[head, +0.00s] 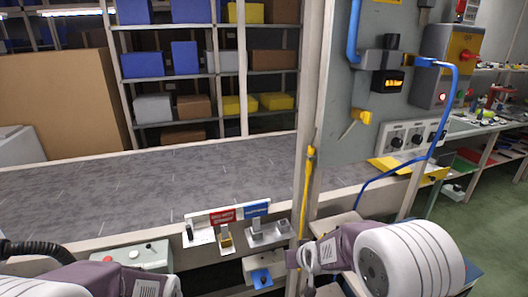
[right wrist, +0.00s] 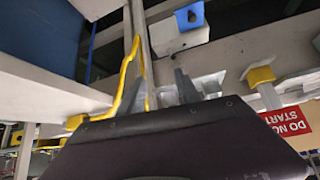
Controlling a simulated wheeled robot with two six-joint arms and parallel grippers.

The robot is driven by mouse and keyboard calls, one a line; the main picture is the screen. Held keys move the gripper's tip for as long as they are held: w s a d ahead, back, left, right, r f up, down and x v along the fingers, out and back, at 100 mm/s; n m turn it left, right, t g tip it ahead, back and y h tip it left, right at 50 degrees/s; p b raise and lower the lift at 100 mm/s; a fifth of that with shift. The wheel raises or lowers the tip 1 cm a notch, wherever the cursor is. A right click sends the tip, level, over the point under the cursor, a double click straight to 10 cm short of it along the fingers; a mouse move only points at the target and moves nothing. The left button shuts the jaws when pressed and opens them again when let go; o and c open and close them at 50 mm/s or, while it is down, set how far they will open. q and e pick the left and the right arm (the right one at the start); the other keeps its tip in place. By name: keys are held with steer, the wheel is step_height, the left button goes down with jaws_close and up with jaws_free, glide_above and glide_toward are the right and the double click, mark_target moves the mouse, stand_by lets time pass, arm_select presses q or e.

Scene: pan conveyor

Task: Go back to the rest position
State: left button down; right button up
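My right gripper shows in the right wrist view (right wrist: 162,82), with two grey fingers spread apart and nothing between them. In the head view my right arm comes in at the lower right, and its wrist is near the grey post. The gripper fingers cannot be made out clearly there. My left arm shows at the lower left edge of the head view, but its gripper is out of the picture.
A conveyor (head: 180,180) runs across the middle.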

steer(key=s+d+f+m+g+h, duration=0.1)
steer(key=s+d+g, duration=0.25)
steer(key=s, duration=0.75)
steer(key=s+d+f+m+g, duration=0.1)
steer(key=s+d+g, duration=0.25)
steer(key=s, duration=0.75)
step_height(320, 180, up, 15)
steer(key=s+p, duration=0.1)
steer(key=p, duration=1.4)
steer(key=shift+s+d+f, duration=0.2)
steer(key=shift+s+d, duration=0.05)
steer(key=shift+d, duration=0.05)
